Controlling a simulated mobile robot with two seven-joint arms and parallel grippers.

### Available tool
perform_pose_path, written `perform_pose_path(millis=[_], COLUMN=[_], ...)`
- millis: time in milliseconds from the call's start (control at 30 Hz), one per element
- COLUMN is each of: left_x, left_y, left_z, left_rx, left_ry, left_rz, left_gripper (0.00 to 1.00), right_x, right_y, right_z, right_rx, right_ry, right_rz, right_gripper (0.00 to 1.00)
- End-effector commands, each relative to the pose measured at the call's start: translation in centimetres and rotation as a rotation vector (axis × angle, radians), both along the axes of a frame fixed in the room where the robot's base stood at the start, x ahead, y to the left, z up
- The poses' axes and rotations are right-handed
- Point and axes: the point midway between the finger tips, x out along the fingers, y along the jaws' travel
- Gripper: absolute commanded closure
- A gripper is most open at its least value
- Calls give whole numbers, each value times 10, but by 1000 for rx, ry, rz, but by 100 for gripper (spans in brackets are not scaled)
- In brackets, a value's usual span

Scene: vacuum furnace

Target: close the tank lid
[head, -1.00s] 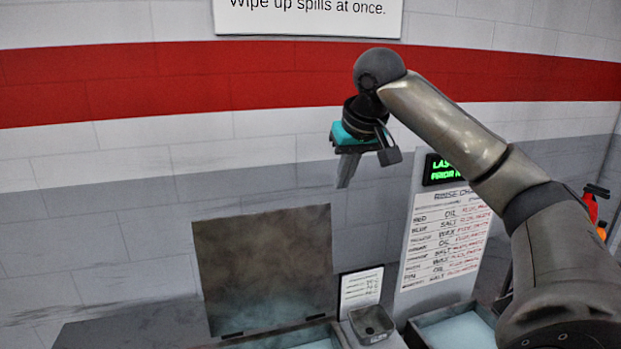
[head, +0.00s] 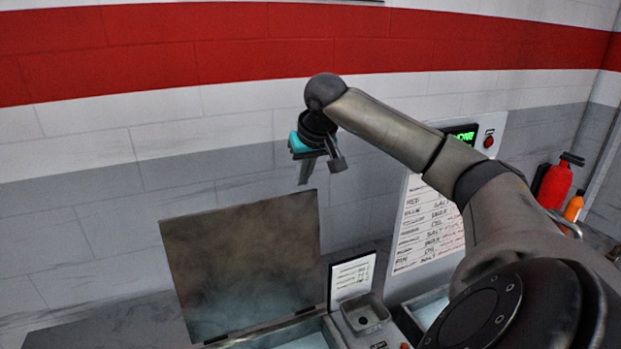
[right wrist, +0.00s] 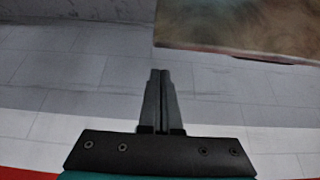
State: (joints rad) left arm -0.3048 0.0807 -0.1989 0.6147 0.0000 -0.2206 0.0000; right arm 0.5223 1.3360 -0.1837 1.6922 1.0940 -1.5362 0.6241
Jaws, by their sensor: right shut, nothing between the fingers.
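The tank lid (head: 245,262) is a dark, stained metal plate standing raised, hinged along its lower edge at the back of the open tank (head: 312,336). Pale blue shows inside the tank. My right gripper (head: 306,172) hangs above the lid's upper right corner, in front of the wall, and looks apart from the lid. Its fingers are shut and empty, pointing down. In the right wrist view the shut fingers (right wrist: 160,85) show at the centre, with part of the lid (right wrist: 240,28) at the upper right. My left gripper is not in view.
A small metal cup (head: 364,314) and a framed card (head: 352,277) stand right of the tank. A board with handwritten lines (head: 428,225) is behind my right arm. Another blue-filled basin (head: 432,309) lies to the right. A red extinguisher (head: 555,184) stands at the far right.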

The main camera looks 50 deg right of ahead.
Motion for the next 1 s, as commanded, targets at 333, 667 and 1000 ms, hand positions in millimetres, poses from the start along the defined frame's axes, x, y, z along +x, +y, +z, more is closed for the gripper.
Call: perform_pose_path(millis=[333,667,1000], left_x=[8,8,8], left_y=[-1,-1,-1], left_z=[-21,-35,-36], left_rx=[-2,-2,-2], left_ry=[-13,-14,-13], left_rz=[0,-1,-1], left_gripper=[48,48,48], right_x=[-22,-33,-34], right_y=[11,18,19], right_z=[2,6,7], right_rx=[-7,-1,0], right_ry=[-3,-2,-1], right_rz=[2,1,-1], right_gripper=[100,100,100])
